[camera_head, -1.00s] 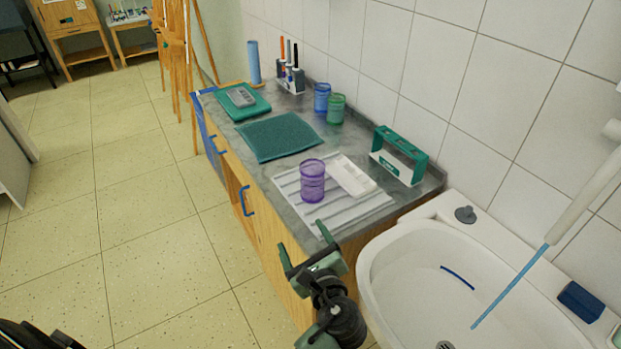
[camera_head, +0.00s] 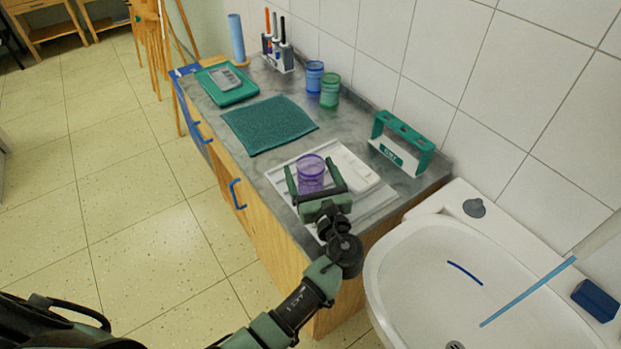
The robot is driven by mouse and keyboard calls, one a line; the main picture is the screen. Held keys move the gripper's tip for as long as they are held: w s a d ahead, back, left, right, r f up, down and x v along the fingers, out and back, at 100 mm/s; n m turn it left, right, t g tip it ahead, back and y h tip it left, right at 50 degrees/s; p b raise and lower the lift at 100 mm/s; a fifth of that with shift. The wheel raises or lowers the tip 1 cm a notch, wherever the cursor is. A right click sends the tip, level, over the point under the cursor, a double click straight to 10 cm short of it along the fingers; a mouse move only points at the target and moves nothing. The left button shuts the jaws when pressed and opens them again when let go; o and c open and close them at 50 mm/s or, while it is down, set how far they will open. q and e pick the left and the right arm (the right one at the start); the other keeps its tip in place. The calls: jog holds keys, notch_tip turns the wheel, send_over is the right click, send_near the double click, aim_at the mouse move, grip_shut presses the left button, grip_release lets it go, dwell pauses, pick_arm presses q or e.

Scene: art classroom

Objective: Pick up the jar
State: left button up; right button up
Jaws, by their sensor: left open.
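The gripper hides the jar's lower part. I cannot tell whether the fingers touch it. A blue jar (camera_head: 314,74) and a green jar (camera_head: 330,91) stand farther back by the wall. My right gripper is not in view.
A white flat tray (camera_head: 354,167) lies right beside the purple jar. A green rack (camera_head: 402,143) stands behind it. A teal mat (camera_head: 268,124) lies to the left. A white sink (camera_head: 400,262) adjoins the counter (camera_head: 352,116) on the right.

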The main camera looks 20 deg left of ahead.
pick_arm(q)
jog(key=shift+x, duration=1.2)
jog(key=shift+w+f, duration=0.1)
jog(key=c, duration=1.4)
jog(key=shift+c, duration=0.3)
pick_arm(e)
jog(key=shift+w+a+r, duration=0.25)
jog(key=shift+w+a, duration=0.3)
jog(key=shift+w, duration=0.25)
